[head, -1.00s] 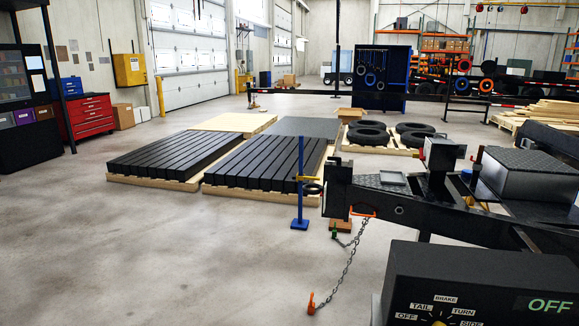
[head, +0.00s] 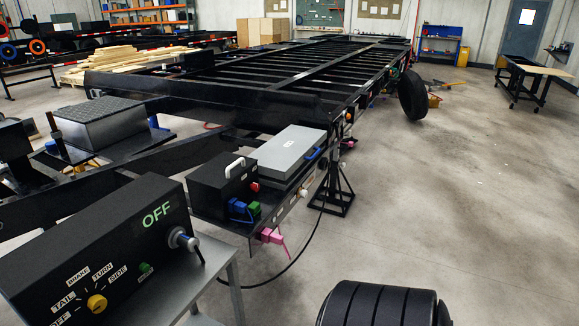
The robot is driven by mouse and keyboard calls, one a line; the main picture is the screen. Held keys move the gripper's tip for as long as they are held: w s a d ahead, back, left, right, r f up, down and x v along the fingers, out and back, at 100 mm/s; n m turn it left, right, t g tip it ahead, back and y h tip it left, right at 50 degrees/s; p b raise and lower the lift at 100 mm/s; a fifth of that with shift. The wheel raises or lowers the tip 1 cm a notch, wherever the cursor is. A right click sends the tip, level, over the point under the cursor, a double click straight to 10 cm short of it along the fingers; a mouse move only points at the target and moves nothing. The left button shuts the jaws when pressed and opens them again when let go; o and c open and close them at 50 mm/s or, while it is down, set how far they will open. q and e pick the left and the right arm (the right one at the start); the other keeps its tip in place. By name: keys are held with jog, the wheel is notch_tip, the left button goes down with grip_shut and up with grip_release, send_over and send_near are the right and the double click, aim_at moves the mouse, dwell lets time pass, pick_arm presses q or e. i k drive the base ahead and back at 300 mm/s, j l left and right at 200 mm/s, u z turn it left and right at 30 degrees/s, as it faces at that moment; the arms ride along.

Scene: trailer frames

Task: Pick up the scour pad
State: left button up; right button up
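I cannot make out a scour pad in the head view. Small coloured pieces, blue (head: 238,208), green (head: 254,209) and pink (head: 271,236), sit at the front of the trailer frame, but they look like plugs or fittings. Neither of my grippers is in view.
A black control box (head: 100,250) reading OFF stands on a grey stand at the lower left. The black trailer frame (head: 290,75) stretches back, with a grey case (head: 290,150) on it. A ribbed black tire (head: 380,305) is at the bottom. The right floor is mostly clear.

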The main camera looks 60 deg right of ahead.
aim_at(255, 207)
jog(key=z, duration=1.8)
